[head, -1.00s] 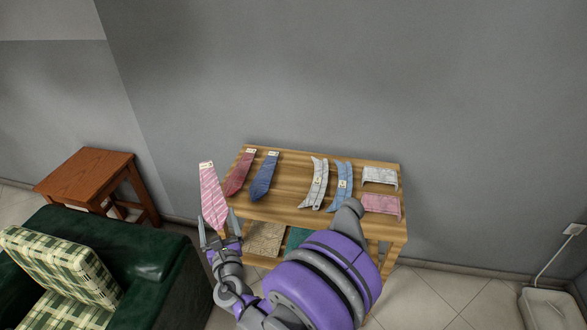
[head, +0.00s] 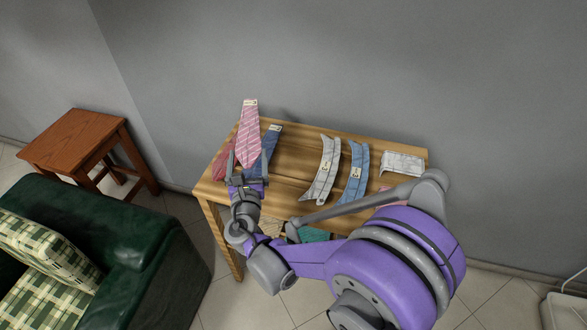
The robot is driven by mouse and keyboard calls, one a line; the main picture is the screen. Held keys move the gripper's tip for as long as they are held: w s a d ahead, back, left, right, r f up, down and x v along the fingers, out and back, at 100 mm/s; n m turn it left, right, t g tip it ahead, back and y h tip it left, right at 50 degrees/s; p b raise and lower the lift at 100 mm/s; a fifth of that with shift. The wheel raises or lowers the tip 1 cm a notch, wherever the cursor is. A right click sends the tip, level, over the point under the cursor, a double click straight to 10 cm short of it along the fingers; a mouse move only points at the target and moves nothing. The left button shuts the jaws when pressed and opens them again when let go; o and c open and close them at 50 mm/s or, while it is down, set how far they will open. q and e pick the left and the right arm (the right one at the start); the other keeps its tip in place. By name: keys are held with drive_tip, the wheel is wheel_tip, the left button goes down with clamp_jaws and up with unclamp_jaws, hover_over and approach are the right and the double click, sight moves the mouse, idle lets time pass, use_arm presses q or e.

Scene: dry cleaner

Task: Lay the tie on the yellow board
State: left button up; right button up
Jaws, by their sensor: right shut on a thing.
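My right gripper (head: 247,170) is shut on a pink patterned tie (head: 249,135). The tie points up in the picture from between the fingers, with a pale label at its far end. It shows in front of a red tie (head: 222,160) and a blue tie (head: 268,148), covering part of both. I cannot tell how high it is above the wooden table (head: 300,185). No board that is clearly yellow shows in the head view. My left gripper is not in view.
Grey (head: 322,170) and blue (head: 354,172) collar-like strips and a pale cuff-like piece (head: 402,162) lie on the table. My arm partly covers a pink piece. A teal thing (head: 313,234) shows below. A green armchair (head: 105,235) and brown side table (head: 75,140) stand left.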

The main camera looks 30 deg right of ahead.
use_arm(q)
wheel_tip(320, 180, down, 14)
drive_tip(key=b, duration=1)
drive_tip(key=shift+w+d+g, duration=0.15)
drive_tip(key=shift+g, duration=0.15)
use_arm(e)
drive_tip(key=s+d+f+m+g+h, duration=0.2)
drive_tip(key=s+d+m+g+h, duration=0.2)
drive_tip(key=d+h, duration=0.1)
drive_tip(key=shift+s+d, duration=0.4)
drive_tip(key=shift+d, duration=0.45)
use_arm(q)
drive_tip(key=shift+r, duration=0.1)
use_arm(e)
drive_tip(key=b, duration=0.2)
hover_over(281, 193)
wheel_tip(281, 193, down, 4)
drive_tip(key=shift+f, duration=0.2)
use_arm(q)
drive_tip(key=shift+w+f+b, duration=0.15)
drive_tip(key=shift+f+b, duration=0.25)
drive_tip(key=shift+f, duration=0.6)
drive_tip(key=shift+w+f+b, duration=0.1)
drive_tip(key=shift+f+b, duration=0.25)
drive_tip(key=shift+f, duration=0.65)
use_arm(e)
drive_tip(key=shift+d+f, duration=0.1)
drive_tip(key=shift+f, duration=2.55)
